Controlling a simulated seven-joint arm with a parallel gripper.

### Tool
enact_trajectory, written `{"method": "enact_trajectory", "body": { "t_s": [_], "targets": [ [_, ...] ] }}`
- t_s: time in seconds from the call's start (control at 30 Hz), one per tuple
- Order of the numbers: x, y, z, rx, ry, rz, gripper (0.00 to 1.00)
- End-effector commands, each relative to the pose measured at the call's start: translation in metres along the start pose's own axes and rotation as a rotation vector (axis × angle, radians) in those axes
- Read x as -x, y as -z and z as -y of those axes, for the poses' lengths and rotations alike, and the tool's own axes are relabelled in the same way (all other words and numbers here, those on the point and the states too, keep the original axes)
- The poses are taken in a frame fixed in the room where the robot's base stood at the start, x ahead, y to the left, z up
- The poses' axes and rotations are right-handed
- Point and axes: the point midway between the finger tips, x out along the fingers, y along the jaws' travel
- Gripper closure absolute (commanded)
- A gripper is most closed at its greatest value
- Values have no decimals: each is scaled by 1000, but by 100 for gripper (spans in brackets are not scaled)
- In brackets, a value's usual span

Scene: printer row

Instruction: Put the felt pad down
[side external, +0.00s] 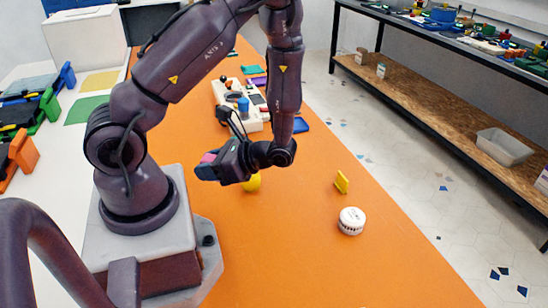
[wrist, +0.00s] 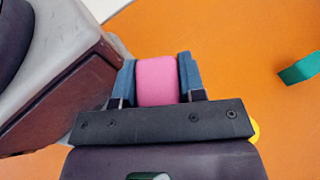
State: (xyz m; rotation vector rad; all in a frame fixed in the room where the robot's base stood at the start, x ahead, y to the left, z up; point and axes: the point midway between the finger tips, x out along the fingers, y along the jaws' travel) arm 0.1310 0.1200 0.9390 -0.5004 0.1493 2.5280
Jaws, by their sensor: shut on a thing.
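A pink pad with rounded corners (wrist: 157,80), which I take to be the felt pad, sits between the two blue fingers of my gripper (wrist: 157,78) in the wrist view. The fingers press on both its sides. In the side view my gripper (side external: 208,166) points left towards my base, and a small bit of the pink pad (side external: 208,157) shows at its tip. The gripper appears to be above the orange table top (side external: 300,260); its exact height is hard to tell.
A yellow round thing (side external: 252,183) is partly hidden behind my gripper. A small yellow block (side external: 342,182) and a white round tub (side external: 351,221) stand to the right. A control box with a blue knob (side external: 240,105) is farther back. The front of the table is clear.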

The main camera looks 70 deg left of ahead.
Motion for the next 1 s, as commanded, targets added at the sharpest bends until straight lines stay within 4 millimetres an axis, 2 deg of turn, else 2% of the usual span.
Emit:
{"method": "enact_trajectory", "body": {
  "t_s": [0.1, 0.3, 0.5, 0.77, 0.87, 1.0],
  "targets": [
    [-1, -7, 30, -96, 232, 1, 86],
    [11, -10, 73, -235, 567, 0, 86],
    [31, -8, 101, -332, 804, 0, 86],
    [45, -2, 118, -379, 921, 0, 86],
    [46, 6, 135, -379, 923, 1, 86],
    [49, 24, 168, -376, 921, 1, 86]
  ]
}}
